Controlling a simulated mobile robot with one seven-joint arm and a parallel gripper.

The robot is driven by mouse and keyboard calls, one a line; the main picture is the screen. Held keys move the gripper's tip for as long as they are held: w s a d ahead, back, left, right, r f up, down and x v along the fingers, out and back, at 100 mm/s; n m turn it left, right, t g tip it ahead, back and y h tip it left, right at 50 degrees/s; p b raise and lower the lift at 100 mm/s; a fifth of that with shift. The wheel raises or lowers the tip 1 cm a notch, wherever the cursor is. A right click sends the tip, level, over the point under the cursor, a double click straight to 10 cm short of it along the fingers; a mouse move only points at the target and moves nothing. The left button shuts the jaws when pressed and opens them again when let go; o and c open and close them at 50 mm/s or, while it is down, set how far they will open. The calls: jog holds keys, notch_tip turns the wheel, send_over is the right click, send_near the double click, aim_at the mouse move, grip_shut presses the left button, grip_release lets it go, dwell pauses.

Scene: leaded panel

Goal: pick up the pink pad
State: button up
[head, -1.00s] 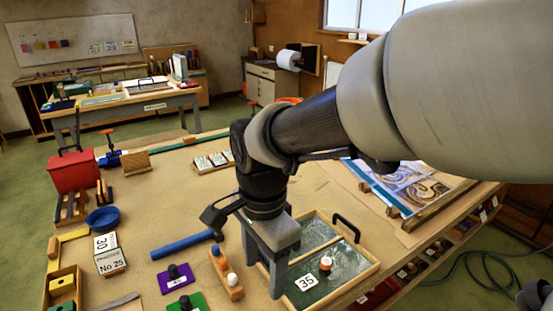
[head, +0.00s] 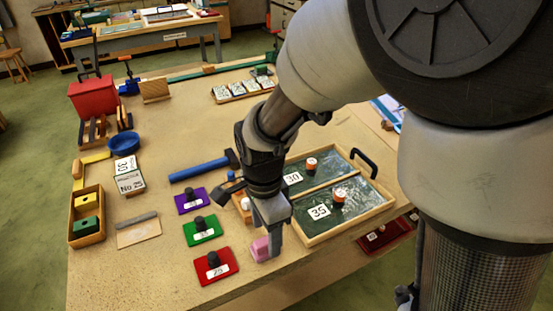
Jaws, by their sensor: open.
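The pink pad (head: 261,248) is a small pink block on the tan workbench (head: 155,260), near its front edge. It lies just left of the wooden tray. My gripper (head: 268,250) points down at the pad. One finger shows to the right of the pad and covers part of it. The other finger is hard to make out, so I cannot tell if the pad lies between the fingers. The gripper is open.
Purple (head: 191,200), green (head: 202,230) and red (head: 215,266) plates with black knobs lie to the left. The wooden tray (head: 345,227) with numbered green panels stands close on the right. A blue-handled hammer (head: 200,170) lies behind. Bare bench is at the front left.

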aim_at(265, 241)
jog(key=f, duration=0.4)
jog(key=shift+w+a+f, duration=0.25)
jog(key=shift+f, duration=0.1)
jog(key=c, duration=1.2)
jog(key=shift+o, duration=0.2)
jog(key=shift+r, duration=0.1)
notch_tip(265, 241, up, 10)
jog(key=shift+f+p, duration=0.1)
jog(key=shift+p, duration=0.35)
